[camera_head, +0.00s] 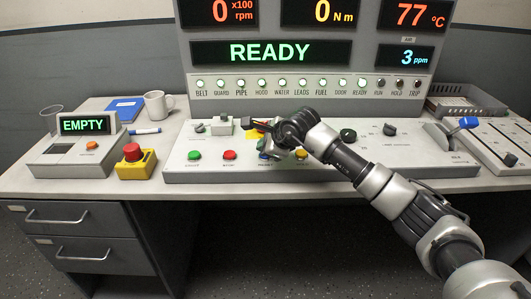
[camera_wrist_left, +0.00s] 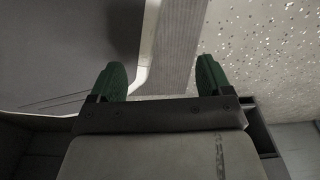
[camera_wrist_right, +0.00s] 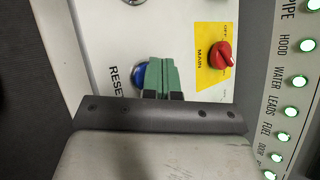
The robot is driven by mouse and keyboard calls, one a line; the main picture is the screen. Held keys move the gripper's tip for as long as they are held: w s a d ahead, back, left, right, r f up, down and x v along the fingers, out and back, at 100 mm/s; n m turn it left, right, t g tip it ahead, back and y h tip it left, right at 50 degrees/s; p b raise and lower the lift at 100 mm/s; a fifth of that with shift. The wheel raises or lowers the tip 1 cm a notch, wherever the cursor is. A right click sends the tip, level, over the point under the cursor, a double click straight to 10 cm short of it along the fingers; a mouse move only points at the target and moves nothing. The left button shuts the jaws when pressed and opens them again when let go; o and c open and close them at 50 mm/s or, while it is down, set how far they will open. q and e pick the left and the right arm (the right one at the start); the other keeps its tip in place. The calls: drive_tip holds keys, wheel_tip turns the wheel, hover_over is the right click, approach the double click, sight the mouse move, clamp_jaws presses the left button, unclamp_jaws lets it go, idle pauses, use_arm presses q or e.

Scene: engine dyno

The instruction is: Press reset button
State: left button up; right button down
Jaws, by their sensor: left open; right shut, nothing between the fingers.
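The blue reset button (camera_wrist_right: 139,76), with the label RESET beside it, sits on the light control panel. In the right wrist view it is partly hidden by my right gripper (camera_wrist_right: 161,77), whose green fingers are shut together and empty. The fingertips overlap the button's edge there; I cannot tell whether they touch it. In the head view my right gripper (camera_head: 264,142) is over the middle of the panel, and a bit of the button (camera_head: 264,155) shows below it. My left gripper (camera_wrist_left: 160,78) is open and empty, seen only in the left wrist view.
A red main switch on a yellow plate (camera_wrist_right: 206,70) lies close to my right fingers. Green (camera_head: 194,155) and red (camera_head: 229,155) buttons sit left on the panel. A yellow emergency-stop box (camera_head: 137,166) stands farther left. The display (camera_head: 270,53) reads READY.

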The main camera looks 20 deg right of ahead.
drive_tip(key=shift+r+p, duration=0.35)
drive_tip(key=shift+r, duration=0.4)
drive_tip(key=shift+r+p, duration=0.35)
drive_tip(key=shift+r, duration=0.25)
wheel_tip(320, 180, up, 3)
drive_tip(key=shift+f+p, duration=0.2)
drive_tip(key=shift+p, duration=0.5)
drive_tip(key=shift+r+p, duration=0.3)
drive_tip(key=shift+r, duration=0.35)
use_arm(q)
drive_tip(key=s, duration=0.3)
drive_tip(key=s+a+r, duration=0.1)
drive_tip(key=s, duration=0.1)
